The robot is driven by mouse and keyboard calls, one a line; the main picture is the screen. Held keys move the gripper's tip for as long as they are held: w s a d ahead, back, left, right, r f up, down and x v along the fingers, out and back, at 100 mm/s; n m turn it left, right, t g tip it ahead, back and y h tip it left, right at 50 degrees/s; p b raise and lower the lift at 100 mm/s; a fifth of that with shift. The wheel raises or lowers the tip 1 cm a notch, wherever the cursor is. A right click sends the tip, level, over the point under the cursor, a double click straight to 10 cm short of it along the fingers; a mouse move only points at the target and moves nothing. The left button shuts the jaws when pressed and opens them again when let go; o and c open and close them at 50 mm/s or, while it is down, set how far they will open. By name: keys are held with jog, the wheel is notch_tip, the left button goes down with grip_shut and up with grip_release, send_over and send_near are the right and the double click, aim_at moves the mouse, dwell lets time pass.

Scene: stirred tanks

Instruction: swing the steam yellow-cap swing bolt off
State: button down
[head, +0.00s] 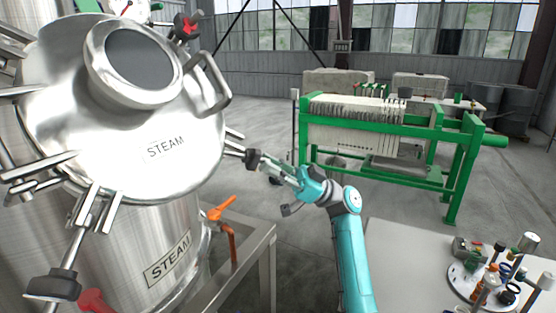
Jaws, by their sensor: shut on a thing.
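The steel tank lid (165,150) marked STEAM fills the left side, closed over the tank body (170,225) with its own STEAM plate. A swing bolt with a dark knob (252,158) sticks out from the lid's right edge. My gripper (261,161) is at this knob, shut on it, with the arm reaching in from the lower right. No yellow cap shows on the knob; the gripper and small size may hide it. Other swing bolts show: a red-marked knob (187,27) at the top and a dark knob (52,287) at the lower left.
A lid handle (213,82) stands left of my gripper. An orange valve lever (222,208) and a steel stand edge (262,243) lie below. A table (405,265) with small items is at right; a green filter press (385,130) stands behind.

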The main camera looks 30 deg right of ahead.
jog(key=shift+w+a+f, duration=0.3)
jog(key=shift+w+f, duration=0.05)
jog(key=shift+w, duration=0.15)
jog(key=shift+w+a+f, duration=0.3)
jog(key=shift+w, duration=0.15)
jog(key=c, duration=1.2)
grip_release()
jog(key=shift+a, duration=0.15)
jog(key=v, duration=1.2)
